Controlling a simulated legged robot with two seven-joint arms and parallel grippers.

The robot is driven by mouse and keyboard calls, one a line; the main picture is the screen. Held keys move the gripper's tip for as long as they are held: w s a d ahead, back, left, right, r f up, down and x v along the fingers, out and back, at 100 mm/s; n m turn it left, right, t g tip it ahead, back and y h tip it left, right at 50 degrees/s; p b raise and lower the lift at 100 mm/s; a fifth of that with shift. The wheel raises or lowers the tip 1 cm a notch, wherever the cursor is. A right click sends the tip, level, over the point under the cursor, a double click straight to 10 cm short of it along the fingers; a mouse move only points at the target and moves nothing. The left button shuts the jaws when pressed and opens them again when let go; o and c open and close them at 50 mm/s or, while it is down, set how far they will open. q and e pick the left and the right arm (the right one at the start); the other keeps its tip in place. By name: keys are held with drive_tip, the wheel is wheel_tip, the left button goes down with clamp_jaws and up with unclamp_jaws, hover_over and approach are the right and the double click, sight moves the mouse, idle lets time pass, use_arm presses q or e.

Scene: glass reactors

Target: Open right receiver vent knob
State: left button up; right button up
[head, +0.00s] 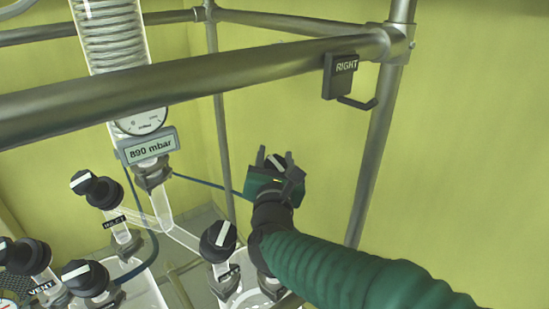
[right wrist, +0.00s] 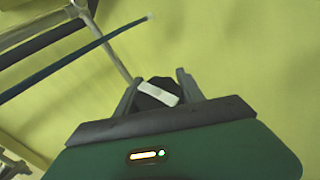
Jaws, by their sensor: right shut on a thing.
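A black knob with a white bar (head: 277,161) sits between the fingers of my right gripper (head: 278,168) in the head view. The right wrist view shows the same knob (right wrist: 157,92), its white bar slanted, with a finger of my right gripper (right wrist: 157,90) on each side. The gripper is shut on it. The knob's stem and any label are hidden behind my gripper and forearm, so I cannot read which knob it is. My left gripper is not in view.
A sign reading RIGHT (head: 341,78) hangs from the metal rail (head: 200,82) above. Several other black knobs, one by a VENT label (head: 41,288), stand on glassware at the lower left. A gauge display reads 890 mbar (head: 150,147). The wall at right is bare.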

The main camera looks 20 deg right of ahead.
idle(0.4)
drive_tip(key=o, duration=1.4)
drive_tip(key=shift+c, duration=0.2)
drive_tip(key=shift+s+a, duration=0.1)
drive_tip(key=shift+s, duration=0.1)
drive_tip(key=p+v, duration=0.2)
drive_tip(key=v, duration=1.4)
drive_tip(key=shift+s+p, duration=0.25)
drive_tip(key=shift+p, duration=0.05)
